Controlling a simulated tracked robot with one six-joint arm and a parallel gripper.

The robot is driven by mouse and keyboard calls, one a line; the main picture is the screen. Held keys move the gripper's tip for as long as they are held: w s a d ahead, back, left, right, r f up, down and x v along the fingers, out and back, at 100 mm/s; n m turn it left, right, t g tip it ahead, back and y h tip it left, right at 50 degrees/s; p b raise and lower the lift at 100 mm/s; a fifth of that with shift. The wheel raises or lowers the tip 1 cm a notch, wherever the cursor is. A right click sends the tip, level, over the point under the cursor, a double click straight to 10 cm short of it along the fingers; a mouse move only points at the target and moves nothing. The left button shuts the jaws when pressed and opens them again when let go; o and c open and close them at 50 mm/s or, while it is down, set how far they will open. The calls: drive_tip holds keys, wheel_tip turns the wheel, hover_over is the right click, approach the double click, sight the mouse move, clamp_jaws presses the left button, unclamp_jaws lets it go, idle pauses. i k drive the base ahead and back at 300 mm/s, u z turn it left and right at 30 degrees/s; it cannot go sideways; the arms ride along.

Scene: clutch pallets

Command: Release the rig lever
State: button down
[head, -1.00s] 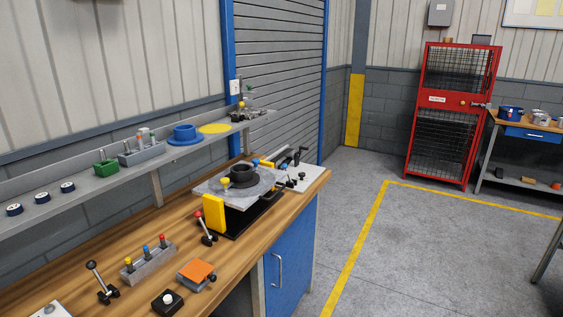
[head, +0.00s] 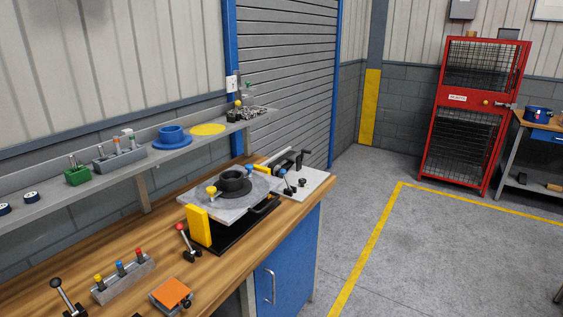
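The rig on the wooden bench has a grey plate (head: 226,207) on a black base (head: 240,237), with a yellow block (head: 199,226) at its near end. A black ring-shaped part (head: 233,184) sits on the plate, with a yellow knob beside it. A red-knobbed lever (head: 184,236) stands tilted on the bench just left of the rig. A blue-knobbed lever (head: 286,180) stands at the rig's far right side. A black-knobbed lever (head: 64,295) is at the lower left. I cannot tell which is the rig lever. My gripper is not in view.
The wooden bench (head: 130,247) also holds a block with coloured pegs (head: 124,279) and an orange-topped block (head: 172,294). A grey shelf (head: 110,196) with small parts runs above its back. The floor (head: 420,260) to the right is open, with a red cage (head: 472,118) beyond.

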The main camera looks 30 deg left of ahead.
sight(283, 171)
drive_tip(key=z, duration=0.05)
drive_tip(key=i, duration=2.3)
drive_tip(key=u, duration=2.95)
